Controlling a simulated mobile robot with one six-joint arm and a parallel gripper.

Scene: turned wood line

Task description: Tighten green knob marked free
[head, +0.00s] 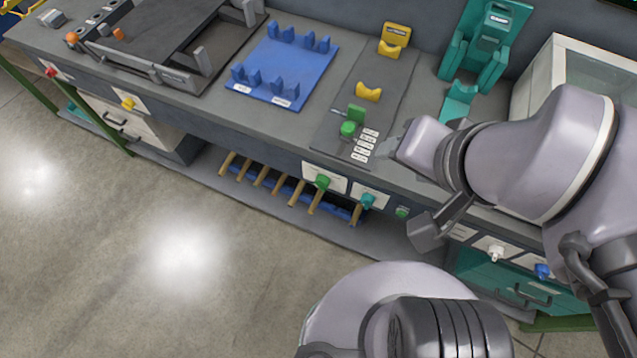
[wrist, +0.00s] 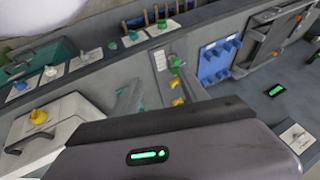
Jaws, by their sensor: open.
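A green knob (head: 322,182) sits on a white plate on the bench's front face. It also shows in the wrist view (wrist: 163,24). A second green knob (head: 348,128) stands on the grey strip on the bench top, beside small white labels (head: 366,143). It also shows in the wrist view (wrist: 175,62). The lettering is too small to read, so I cannot tell which knob is marked free. My gripper (head: 412,188) is open and empty near the bench's front edge, to the right of both knobs and apart from them.
A teal knob (head: 367,200) and a small green button (head: 403,212) are right of the front green knob. Yellow cradles (head: 368,92), a blue rack (head: 262,88) and a teal fixture (head: 462,95) stand on the bench. White (head: 495,252) and blue (head: 543,271) knobs are farther right. The floor is clear.

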